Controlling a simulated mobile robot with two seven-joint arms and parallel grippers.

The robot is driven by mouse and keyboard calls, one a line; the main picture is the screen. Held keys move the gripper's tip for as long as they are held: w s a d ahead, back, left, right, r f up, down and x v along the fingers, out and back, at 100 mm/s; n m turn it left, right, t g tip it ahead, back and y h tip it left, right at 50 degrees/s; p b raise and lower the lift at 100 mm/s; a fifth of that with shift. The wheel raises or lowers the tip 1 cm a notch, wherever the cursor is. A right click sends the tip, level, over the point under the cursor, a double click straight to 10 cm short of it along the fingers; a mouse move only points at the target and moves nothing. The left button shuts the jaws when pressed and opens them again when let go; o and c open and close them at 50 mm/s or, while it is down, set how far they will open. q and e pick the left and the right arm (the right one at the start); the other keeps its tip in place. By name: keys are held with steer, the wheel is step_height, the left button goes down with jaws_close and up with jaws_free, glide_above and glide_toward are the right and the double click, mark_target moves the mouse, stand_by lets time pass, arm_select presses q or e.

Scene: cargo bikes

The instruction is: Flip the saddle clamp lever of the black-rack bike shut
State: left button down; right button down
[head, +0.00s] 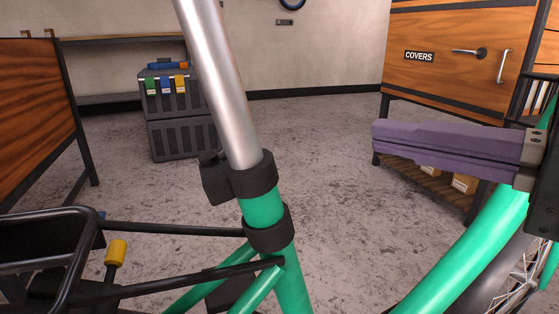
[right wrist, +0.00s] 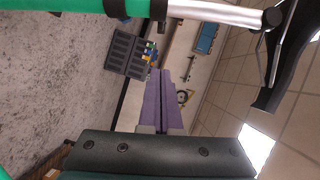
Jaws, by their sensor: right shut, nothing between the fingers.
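The green bike's seat tube (head: 262,208) stands in the middle of the head view with a silver seat post (head: 218,80) above it. A black saddle clamp collar (head: 255,178) wraps the joint, and a black lever piece (head: 215,178) sticks out on its left. A black rack (head: 75,250) is at lower left. My right gripper (head: 376,140), with purple fingers, is shut and empty, right of the clamp and apart from it. In the right wrist view its fingers (right wrist: 160,75) point up below the collar (right wrist: 158,8); the lever is not clear there. My left gripper is not in view.
A green frame tube (head: 460,250) and a wheel (head: 515,275) are at lower right. A wooden cabinet marked COVERS (head: 440,50) and stacked grey crates (head: 180,125) stand behind. The saddle (right wrist: 290,50) shows in the right wrist view. Floor between clamp and gripper is clear.

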steer(key=shift+a+f, duration=0.1)
steer(key=shift+a, duration=0.1)
steer(key=b, duration=0.4)
glide_toward(240, 128)
steer(key=x, duration=0.6)
steer(key=shift+f, duration=0.15)
